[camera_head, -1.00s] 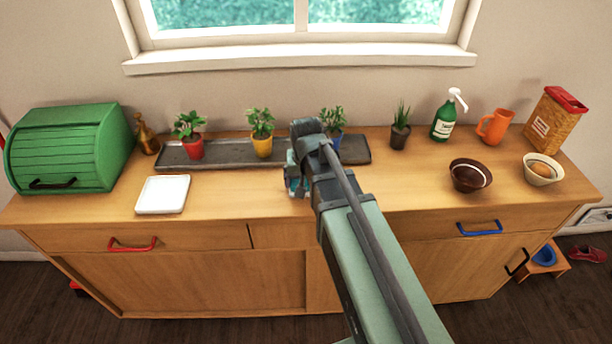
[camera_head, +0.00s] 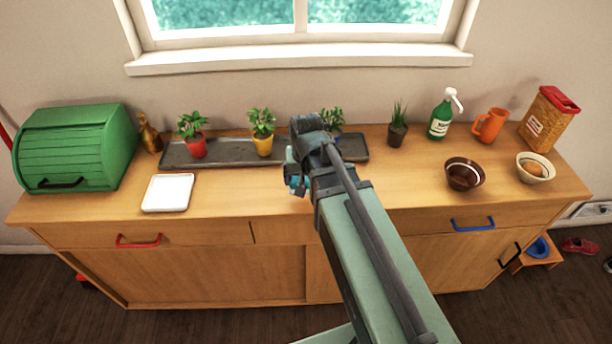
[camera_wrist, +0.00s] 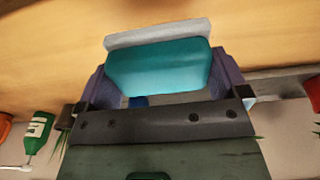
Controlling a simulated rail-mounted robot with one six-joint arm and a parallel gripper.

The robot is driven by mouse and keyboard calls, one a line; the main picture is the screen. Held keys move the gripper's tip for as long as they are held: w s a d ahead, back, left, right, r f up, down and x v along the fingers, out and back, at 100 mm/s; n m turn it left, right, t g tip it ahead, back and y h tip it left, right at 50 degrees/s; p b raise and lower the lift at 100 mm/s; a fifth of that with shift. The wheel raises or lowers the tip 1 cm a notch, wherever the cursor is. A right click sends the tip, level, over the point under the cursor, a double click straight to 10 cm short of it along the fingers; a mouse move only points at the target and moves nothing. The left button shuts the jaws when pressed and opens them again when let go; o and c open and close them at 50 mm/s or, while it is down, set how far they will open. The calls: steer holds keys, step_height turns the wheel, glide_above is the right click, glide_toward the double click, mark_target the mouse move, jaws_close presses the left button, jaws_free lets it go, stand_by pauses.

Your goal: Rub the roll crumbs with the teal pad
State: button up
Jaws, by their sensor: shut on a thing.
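My gripper (camera_head: 297,180) is above the wooden counter, near its middle, in front of the dark plant tray. In the wrist view the teal pad (camera_wrist: 158,68) sits between the two fingers, and my gripper is shut on it. The pad has a pale grey layer (camera_wrist: 158,33) along its far side. In the head view the wrist and arm hide most of the pad. I cannot make out any roll crumbs on the counter in either view. Whether the pad touches the wood cannot be told.
The plant tray (camera_head: 228,153) holds small potted plants along the back. A white square dish (camera_head: 168,192) and green bread box (camera_head: 75,148) are left. A brown bowl (camera_head: 463,174), a cream bowl (camera_head: 534,172) with a roll (camera_head: 535,169), and a green bottle (camera_head: 440,120) are right.

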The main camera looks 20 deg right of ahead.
steer(key=shift+r+p, duration=0.4)
steer(key=shift+r, duration=0.5)
step_height(320, 180, up, 3)
steer(key=p, duration=0.3)
steer(key=shift+r, duration=0.15)
steer(key=shift+f, duration=0.2)
steer(key=shift+w, duration=0.1)
